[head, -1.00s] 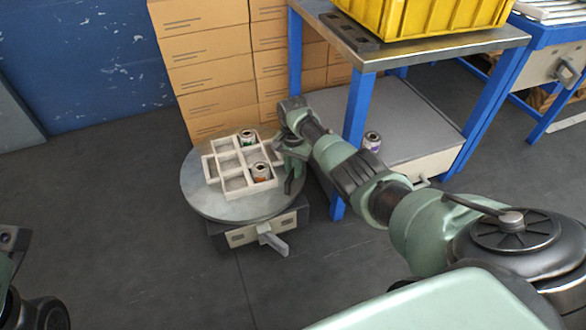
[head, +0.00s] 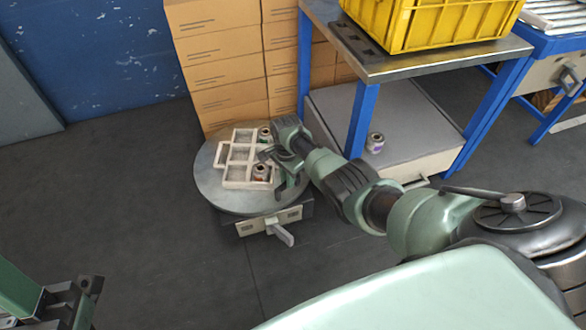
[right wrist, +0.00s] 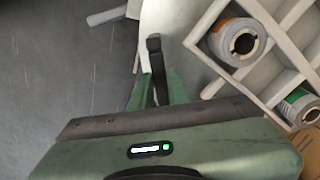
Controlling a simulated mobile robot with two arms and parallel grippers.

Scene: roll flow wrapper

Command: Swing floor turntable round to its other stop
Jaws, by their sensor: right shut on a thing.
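The floor turntable (head: 212,190) is a round grey disc on a low dark base, left of the blue-legged table. My right gripper (head: 287,184) is at the disc's right rim, beside the tray, and is shut on the turntable's handle. In the right wrist view a dark peg-like piece (right wrist: 155,60) stands between the green fingers; its lower part is hidden. My left gripper (head: 88,290) shows only partly at the lower left; its jaw state is unclear.
Stacked cartons (head: 222,75) stand right behind the turntable. A grey lever (head: 281,234) sticks out from the turntable's base. The floor in front is clear.

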